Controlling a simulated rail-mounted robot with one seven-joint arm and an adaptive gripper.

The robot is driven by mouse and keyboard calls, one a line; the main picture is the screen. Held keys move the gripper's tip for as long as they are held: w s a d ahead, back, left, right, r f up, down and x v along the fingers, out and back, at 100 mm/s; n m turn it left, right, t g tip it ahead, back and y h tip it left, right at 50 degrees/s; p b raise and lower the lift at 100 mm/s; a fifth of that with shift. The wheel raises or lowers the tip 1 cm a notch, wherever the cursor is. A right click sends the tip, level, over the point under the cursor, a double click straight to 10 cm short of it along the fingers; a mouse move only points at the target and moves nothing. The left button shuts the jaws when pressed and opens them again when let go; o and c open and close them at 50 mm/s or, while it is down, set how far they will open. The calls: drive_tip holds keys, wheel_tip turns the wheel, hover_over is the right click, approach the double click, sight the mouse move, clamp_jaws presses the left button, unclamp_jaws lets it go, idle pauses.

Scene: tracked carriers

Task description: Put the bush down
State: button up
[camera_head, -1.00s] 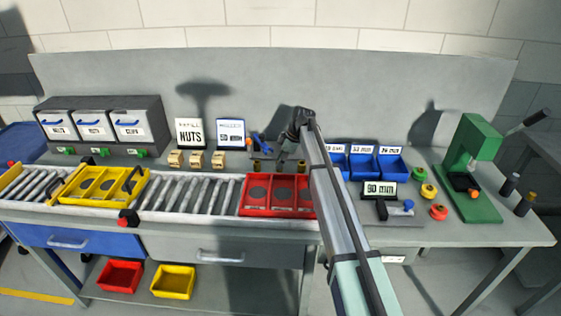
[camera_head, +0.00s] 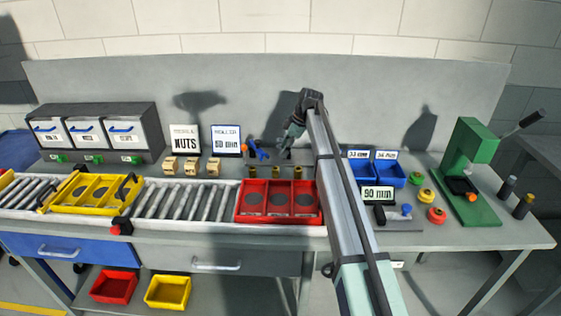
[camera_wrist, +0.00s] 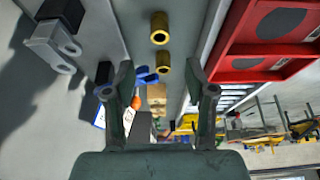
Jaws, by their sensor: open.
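Three small brass-coloured bushes stand upright in a row on the bench behind the red tray; the middle bush (camera_head: 275,172) and right bush (camera_head: 297,172) are nearest below my gripper (camera_head: 286,152). In the wrist view my gripper (camera_wrist: 160,77) has its two fingers spread wide with nothing held between them. Two brass bushes show there, one bush (camera_wrist: 163,66) near the gap between the fingertips and another bush (camera_wrist: 159,27) beyond it. Both stand apart from the fingers. I cannot tell which one the task means.
The red tray (camera_head: 236,213) with round dark recesses sits on the roller conveyor (camera_head: 180,200), in front of the bushes. A blue tool (camera_head: 260,150) lies left of my gripper. The back wall panel is close behind. Blue bins (camera_head: 386,172) stand to the right.

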drive_tip(key=shift+v, duration=1.35)
idle(0.6)
drive_tip(key=shift+o, duration=0.7)
